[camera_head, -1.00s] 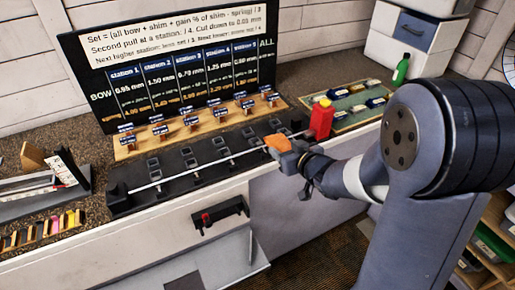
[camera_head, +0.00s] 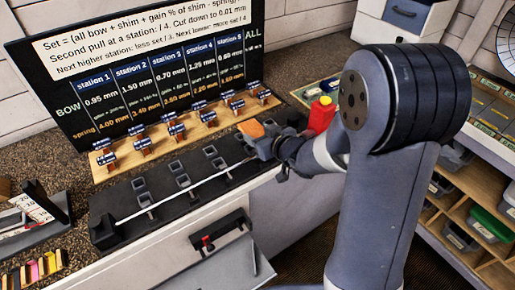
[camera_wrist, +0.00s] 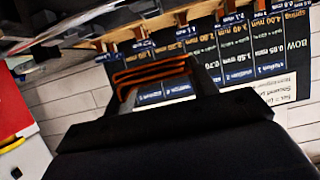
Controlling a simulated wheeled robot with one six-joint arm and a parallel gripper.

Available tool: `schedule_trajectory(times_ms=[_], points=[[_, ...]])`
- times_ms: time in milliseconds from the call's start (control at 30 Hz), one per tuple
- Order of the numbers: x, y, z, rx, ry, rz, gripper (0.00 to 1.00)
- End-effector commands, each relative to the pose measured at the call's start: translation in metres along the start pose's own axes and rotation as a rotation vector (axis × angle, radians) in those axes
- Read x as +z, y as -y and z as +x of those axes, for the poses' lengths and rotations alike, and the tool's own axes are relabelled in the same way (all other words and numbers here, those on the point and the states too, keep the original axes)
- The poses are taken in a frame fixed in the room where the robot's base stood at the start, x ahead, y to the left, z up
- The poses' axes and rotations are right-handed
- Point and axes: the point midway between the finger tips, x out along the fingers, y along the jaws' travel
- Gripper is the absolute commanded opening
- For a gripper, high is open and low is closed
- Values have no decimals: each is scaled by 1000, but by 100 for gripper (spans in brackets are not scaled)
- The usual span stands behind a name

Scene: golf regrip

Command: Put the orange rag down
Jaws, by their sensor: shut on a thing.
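The orange rag (camera_head: 251,129) is in my gripper (camera_head: 262,140), at the right part of the bench in the head view. In the wrist view the rag (camera_wrist: 150,73) shows as folded orange layers between the two dark fingers of my gripper (camera_wrist: 155,82). The gripper is shut on it. The rag appears held above the right end of the long black fixture (camera_head: 165,195). How far it is above the surface, I cannot tell. A thin pale shaft (camera_head: 190,186) lies along the fixture and runs toward the gripper; its right end is hidden.
A red block (camera_head: 321,115) with a yellow top stands just right of the gripper. A wooden rack (camera_head: 190,130) with small labelled blocks and a dark board (camera_head: 140,75) stand behind. A tray (camera_head: 310,92) lies at back right. Shelving with bins (camera_head: 480,225) is at right.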

Motion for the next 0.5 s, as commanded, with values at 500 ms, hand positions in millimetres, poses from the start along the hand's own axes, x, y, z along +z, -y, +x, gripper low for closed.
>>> schedule_trajectory(times_ms=[500], points=[[47,0,19,0,1,1,33]])
